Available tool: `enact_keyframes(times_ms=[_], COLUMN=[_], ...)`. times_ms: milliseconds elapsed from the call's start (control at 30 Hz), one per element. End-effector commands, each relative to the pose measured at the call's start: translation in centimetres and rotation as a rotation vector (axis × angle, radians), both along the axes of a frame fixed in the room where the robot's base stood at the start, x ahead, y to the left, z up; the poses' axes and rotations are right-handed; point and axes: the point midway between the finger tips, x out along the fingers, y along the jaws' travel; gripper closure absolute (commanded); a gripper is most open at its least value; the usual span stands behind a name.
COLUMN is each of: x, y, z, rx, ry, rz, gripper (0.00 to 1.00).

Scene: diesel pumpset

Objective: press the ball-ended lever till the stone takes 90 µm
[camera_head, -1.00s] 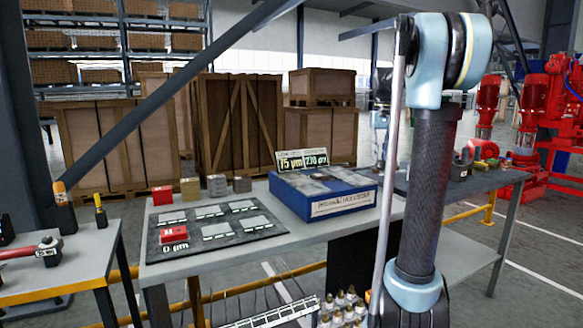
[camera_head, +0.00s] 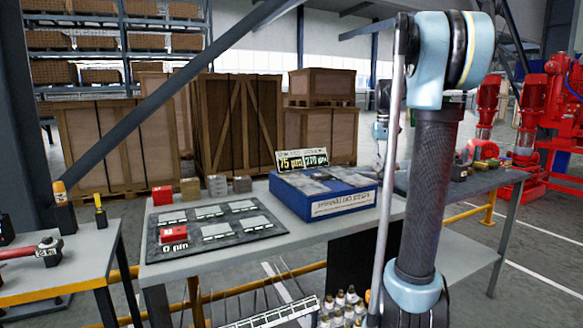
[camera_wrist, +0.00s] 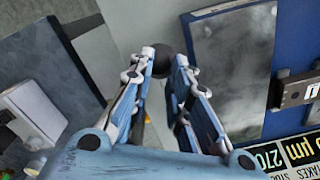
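The blue honing box (camera_head: 322,195) stands on the middle bench with grey slabs on top. A sign (camera_head: 302,159) behind it appears to read 75 µm and 270 grit. In the wrist view, a dark ball (camera_wrist: 160,61), apparently the lever's end, shows between the fingertips of my gripper (camera_wrist: 164,62). The fingers are apart; I cannot tell whether either touches the ball. The lever's shaft is hidden. A grey slab (camera_wrist: 232,50) lies on the blue surface to the right.
Small blocks (camera_head: 217,185) line the bench's back edge. A hammer (camera_head: 45,248) lies on the left bench. Red pumps (camera_head: 545,110) stand at right.

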Motion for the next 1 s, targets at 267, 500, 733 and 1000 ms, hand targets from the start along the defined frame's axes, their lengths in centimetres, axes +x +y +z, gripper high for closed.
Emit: enact_keyframes(times_ms=[267, 500, 733, 1000], x=[-0.3, 0.0, 0.5, 1.1], y=[-0.2, 0.0, 0.4, 0.7], z=[-1.9, -0.3, 2.2, 5.2], rx=[0.001, 0.001, 0.001, 0.001], ry=[-0.001, -0.001, -0.001, -0.001], rz=[0.0, 0.001, 0.002, 0.002], gripper=[0.83, 0.83, 0.83, 0.83])
